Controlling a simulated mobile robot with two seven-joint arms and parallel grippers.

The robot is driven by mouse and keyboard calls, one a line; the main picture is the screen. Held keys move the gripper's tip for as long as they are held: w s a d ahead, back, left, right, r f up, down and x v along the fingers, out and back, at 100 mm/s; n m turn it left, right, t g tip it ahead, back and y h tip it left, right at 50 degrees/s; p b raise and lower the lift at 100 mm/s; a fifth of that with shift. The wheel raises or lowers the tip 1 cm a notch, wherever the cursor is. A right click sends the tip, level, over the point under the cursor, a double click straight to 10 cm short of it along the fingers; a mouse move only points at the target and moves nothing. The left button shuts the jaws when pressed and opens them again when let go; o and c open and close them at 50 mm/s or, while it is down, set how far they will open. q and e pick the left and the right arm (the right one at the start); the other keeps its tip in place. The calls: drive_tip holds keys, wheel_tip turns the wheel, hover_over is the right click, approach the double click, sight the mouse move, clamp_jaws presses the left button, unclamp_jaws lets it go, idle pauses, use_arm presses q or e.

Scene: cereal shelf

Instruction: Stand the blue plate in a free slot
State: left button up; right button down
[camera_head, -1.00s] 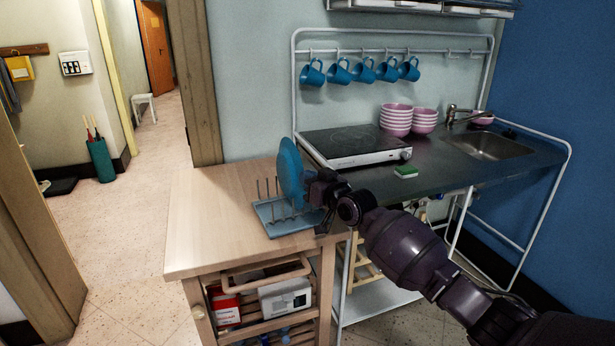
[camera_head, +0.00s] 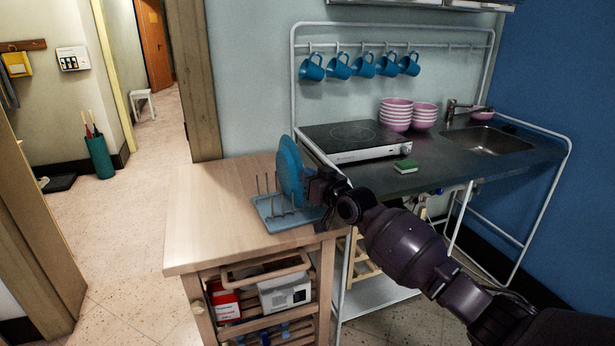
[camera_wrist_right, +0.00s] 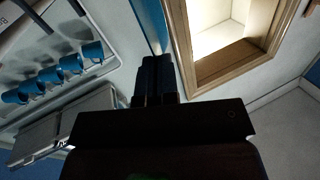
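The blue plate (camera_head: 290,172) stands nearly upright over the blue dish rack (camera_head: 270,222) on the wooden cart. Its lower edge is among the rack's upright prongs. I cannot tell whether it touches the rack's base or which slot it is in. My right gripper (camera_head: 316,187) is shut on the plate's right side. In the right wrist view, the two fingers (camera_wrist_right: 153,78) are close together with a strip of the blue plate (camera_wrist_right: 150,25) beyond them. The other visible prongs have no plates between them. My left gripper is not in view.
The wooden cart top (camera_head: 205,215) is clear left of the rack. A hotplate (camera_head: 350,141), a green sponge (camera_head: 405,166) and stacked pink bowls (camera_head: 396,115) sit on the counter to the right. Blue mugs (camera_head: 338,67) hang from a rail above.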

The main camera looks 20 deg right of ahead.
drive_tip(key=shift+f, duration=0.25)
idle(0.3)
drive_tip(key=c, duration=1.8)
unclamp_jaws()
drive_tip(key=o, duration=0.5)
drive_tip(key=shift+f, duration=0.15)
drive_tip(key=p+v, duration=0.1)
drive_tip(key=v, duration=1)
drive_tip(key=shift+p, duration=0.35)
